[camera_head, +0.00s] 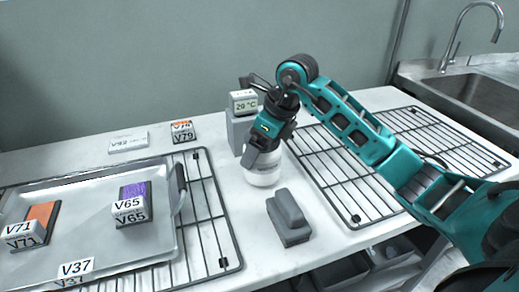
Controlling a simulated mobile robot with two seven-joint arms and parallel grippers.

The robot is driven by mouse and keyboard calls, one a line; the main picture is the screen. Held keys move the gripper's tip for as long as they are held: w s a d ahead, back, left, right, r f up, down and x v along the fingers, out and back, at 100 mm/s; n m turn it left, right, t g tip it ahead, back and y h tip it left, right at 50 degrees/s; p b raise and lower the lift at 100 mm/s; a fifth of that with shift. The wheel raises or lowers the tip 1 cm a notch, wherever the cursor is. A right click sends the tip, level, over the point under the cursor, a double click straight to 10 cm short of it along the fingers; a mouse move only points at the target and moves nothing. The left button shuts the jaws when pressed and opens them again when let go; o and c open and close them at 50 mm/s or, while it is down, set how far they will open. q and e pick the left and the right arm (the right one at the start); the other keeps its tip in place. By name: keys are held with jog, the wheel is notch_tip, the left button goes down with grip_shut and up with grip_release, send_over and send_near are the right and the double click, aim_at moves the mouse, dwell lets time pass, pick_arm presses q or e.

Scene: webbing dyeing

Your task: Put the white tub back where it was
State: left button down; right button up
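The white tub (263,176) is on the white table near the middle, between the two wire racks, in front of the grey thermometer unit reading 29 °C (243,103). My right gripper (261,152) comes in from the right and points down at the tub. Its fingers overlap the tub's upper part and hide its top. I cannot tell whether the fingers are closed on it, or whether its base touches the table. My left gripper is not in view.
A grey handled block (289,217) stands just in front of the tub. The left rack (213,212) carries a metal tray (165,250) with V71 and V65 samples. The right rack (335,190) looks empty beneath my arm. A sink (480,92) is at far right.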

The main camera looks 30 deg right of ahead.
jog(key=shift+f, duration=0.35)
jog(key=shift+f, duration=0.2)
jog(key=o, duration=1.2)
